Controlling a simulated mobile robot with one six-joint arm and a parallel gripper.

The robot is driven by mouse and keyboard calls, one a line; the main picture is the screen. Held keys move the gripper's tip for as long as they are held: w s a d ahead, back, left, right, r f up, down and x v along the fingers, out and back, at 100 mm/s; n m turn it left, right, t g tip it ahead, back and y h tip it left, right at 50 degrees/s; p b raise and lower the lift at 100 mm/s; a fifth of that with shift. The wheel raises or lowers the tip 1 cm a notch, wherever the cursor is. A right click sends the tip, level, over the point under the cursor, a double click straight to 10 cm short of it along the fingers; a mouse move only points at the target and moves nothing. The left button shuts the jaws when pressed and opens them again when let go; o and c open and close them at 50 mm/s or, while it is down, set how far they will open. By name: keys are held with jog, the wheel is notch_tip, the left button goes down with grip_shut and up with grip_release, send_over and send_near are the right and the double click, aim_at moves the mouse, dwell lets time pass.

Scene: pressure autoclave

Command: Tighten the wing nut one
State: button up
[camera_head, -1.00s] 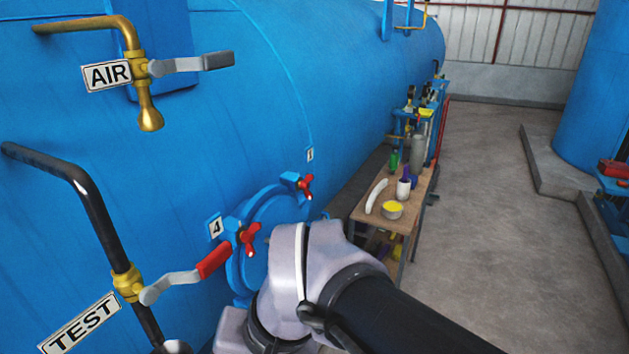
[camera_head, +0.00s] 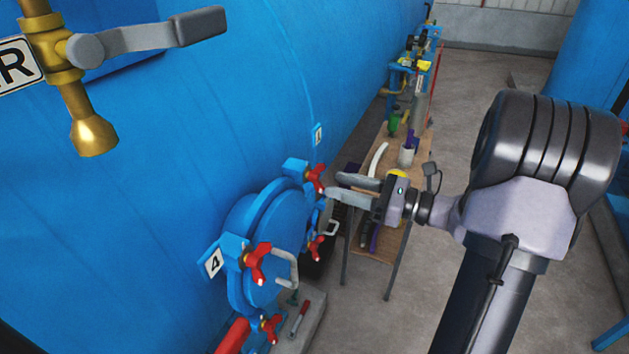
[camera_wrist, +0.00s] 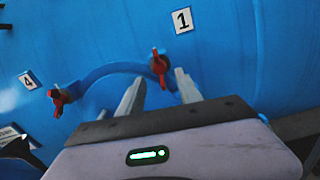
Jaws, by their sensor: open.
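The red wing nut one (camera_head: 316,179) sits on a blue lug at the top of the round blue hatch (camera_head: 272,250), below the label "1" (camera_head: 319,135). In the wrist view, wing nut one (camera_wrist: 158,66) shows just beyond and between my fingertips, under its label (camera_wrist: 182,20). My gripper (camera_head: 333,187) is open, with its two grey fingers pointing left at the nut. The fingers (camera_wrist: 160,84) are apart and hold nothing. Whether a fingertip touches the nut I cannot tell.
Wing nut four (camera_head: 257,263) is at the hatch's left by label "4" (camera_head: 213,262). Other red wing nuts (camera_head: 316,247) sit lower around the hatch. A cluttered wooden bench (camera_head: 393,240) stands behind my gripper. A brass valve (camera_head: 88,80) juts out at upper left.

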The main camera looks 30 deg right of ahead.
aim_at(315, 178)
jog(key=x, duration=0.6)
jog(key=shift+w+a+b, duration=0.1)
jog(key=shift+w+b, duration=0.1)
jog(key=shift+b, duration=0.15)
jog(key=shift+c, duration=0.4)
grip_shut()
